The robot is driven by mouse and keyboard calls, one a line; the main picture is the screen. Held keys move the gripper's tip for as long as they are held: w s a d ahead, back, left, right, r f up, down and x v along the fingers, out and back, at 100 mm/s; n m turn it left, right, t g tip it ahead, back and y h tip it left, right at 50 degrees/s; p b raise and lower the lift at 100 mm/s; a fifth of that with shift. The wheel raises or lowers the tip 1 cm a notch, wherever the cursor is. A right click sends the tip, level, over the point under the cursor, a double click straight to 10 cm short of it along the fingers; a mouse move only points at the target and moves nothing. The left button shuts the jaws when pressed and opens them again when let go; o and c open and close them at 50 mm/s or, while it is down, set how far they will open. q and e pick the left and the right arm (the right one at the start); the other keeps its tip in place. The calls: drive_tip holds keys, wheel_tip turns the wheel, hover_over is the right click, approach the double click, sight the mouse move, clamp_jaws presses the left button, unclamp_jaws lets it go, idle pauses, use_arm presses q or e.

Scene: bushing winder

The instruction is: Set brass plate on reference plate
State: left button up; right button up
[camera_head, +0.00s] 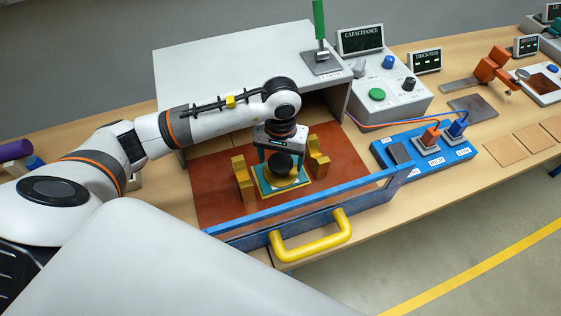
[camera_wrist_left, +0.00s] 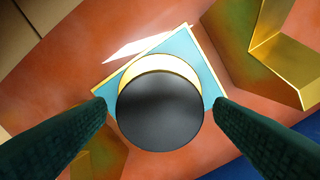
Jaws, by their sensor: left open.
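A round brass plate with a black knob (camera_head: 280,165) lies over a square teal sheet (camera_head: 268,185) on the red-brown floor of the bay. In the left wrist view the black knob (camera_wrist_left: 160,112) covers most of the brass plate (camera_wrist_left: 165,68), and the teal sheet (camera_wrist_left: 208,72) shows around it. A thin gold edge shows below the teal; which layer is the reference plate I cannot tell. My left gripper (camera_head: 281,153) is right above the stack. In the wrist view its open fingers (camera_wrist_left: 160,103) stand on both sides of the knob, with gaps visible.
Gold angled blocks (camera_head: 242,178) and (camera_head: 318,158) flank the stack. A blue-framed guard with a yellow handle (camera_head: 312,245) closes the front. A white cover (camera_head: 215,62) stands behind. A capacitance meter (camera_head: 385,90) and a blue panel (camera_head: 420,150) are to the right.

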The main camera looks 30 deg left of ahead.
sight(281, 161)
use_arm(q)
wheel_tip(281, 161, up, 10)
drive_tip(key=b, duration=0.2)
idle(0.4)
